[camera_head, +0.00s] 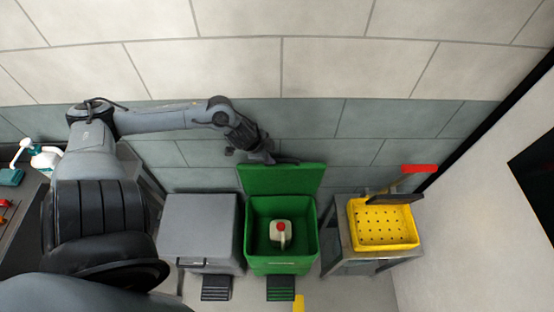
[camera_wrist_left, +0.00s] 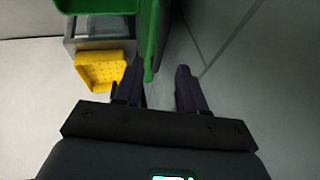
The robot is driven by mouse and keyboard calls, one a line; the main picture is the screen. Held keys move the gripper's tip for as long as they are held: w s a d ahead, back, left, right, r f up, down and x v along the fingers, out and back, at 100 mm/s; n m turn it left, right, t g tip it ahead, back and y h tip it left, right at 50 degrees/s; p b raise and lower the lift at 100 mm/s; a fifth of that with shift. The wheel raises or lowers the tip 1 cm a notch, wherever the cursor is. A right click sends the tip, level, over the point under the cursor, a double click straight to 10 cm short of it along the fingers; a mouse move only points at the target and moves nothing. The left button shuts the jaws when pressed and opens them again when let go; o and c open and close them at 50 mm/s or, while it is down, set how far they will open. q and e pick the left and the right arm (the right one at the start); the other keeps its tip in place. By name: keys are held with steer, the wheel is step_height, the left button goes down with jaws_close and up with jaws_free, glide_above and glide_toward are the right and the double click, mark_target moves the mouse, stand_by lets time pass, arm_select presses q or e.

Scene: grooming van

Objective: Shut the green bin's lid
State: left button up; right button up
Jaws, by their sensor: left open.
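The green bin (camera_head: 254,232) stands on the floor near the wall, with its lid (camera_head: 283,179) raised and leaning back toward the wall. A beige jug with a red cap (camera_head: 280,233) is inside the bin. My left gripper (camera_head: 284,160) is at the top edge of the lid, toward its left half. In the left wrist view, my left gripper (camera_wrist_left: 160,78) is open, and the green lid edge (camera_wrist_left: 151,50) shows between the fingers, closer to the left finger. I cannot tell whether they touch. My right gripper is in neither view.
A closed grey bin (camera_head: 200,222) stands close on the left. On the right, a yellow perforated basket (camera_head: 384,226) sits on a metal stand (camera_head: 345,257). Black pedals (camera_head: 281,288) are in front of the bins. The tiled wall (camera_head: 320,125) is close behind the lid.

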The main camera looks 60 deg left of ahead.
mark_target(279, 160)
arm_select(q)
steer(key=shift+b+x, duration=1.1)
steer(key=shift+x, duration=2.15)
steer(key=shift+c, duration=0.4)
jaws_close()
